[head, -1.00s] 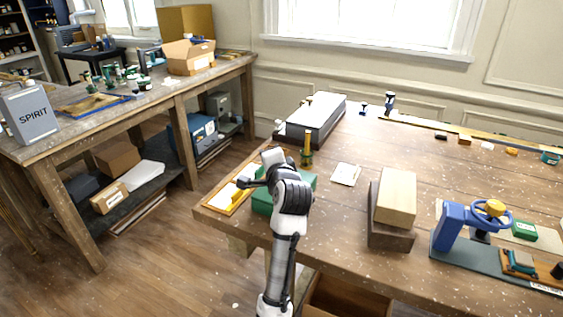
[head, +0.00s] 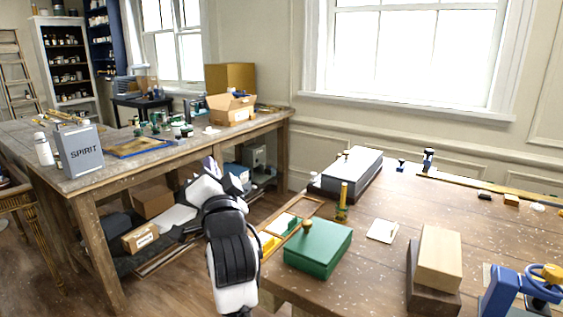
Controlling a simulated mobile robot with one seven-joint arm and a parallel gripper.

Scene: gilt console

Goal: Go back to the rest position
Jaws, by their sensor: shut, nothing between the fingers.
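My own arm, white with black joint covers, rises from the bottom of the head view, left of centre. It stands in front of the gap between the two benches, left of the near workbench (head: 370,274). Its folded links hide what is behind them. I cannot make out the fingers of my gripper. No object shows carried by the arm.
A green box (head: 318,250) stands at the near workbench's left end, close to my arm. Behind it are a yellow-green post (head: 342,203) and a grey-topped case (head: 352,170). Stacked wooden blocks (head: 439,258) stand to the right. The left bench (head: 95,183) holds a SPIRIT can (head: 81,151).

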